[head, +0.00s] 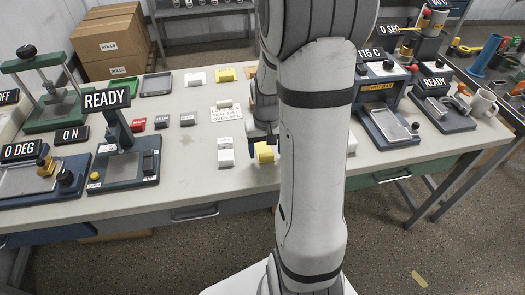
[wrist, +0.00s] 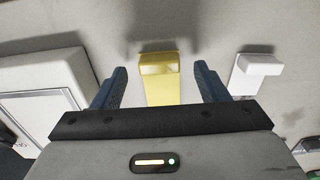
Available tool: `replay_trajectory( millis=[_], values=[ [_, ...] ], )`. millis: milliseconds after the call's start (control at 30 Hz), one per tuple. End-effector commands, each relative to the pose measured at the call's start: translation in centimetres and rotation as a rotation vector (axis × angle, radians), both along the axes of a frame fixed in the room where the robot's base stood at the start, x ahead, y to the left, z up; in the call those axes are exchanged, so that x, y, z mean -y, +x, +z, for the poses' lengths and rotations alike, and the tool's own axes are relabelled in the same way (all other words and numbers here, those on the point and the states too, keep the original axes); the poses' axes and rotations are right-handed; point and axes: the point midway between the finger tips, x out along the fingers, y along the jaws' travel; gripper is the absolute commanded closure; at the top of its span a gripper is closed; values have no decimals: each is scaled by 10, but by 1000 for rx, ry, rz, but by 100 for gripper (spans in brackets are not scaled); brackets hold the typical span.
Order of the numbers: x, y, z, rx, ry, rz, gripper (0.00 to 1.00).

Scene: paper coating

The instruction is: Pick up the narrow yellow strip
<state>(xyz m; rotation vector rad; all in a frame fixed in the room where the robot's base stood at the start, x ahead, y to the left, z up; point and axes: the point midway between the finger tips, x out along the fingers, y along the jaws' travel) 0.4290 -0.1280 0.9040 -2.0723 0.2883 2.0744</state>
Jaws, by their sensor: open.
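A narrow yellow strip (wrist: 160,88) with a raised block at its far end lies on the pale table. My gripper (wrist: 159,70) is open, with one dark blue finger on each side of the strip and a visible gap on both sides. Its near end is hidden behind my gripper body. In the head view a yellow piece (head: 265,154) shows just below my gripper (head: 263,139), partly covered by my arm. I cannot tell the exact height of the fingers above the table.
A white piece (head: 226,154) lies left of the yellow one, and another yellow piece (head: 226,75) lies at the back. A READY stand (head: 125,150) is at left. A 115 C device (head: 385,110) stands right of my arm. Bare table lies around (head: 195,160).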

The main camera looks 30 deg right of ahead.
Motion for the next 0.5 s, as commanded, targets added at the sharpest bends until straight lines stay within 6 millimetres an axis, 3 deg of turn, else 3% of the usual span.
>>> replay_trajectory(
  millis=[133, 400, 500],
  values=[
    [0, 0, -16, -1, 0, 0, 33],
    [0, 0, -19, 1, 0, -1, 33],
    [1, 0, -19, 1, 0, -1, 41]
  ],
)
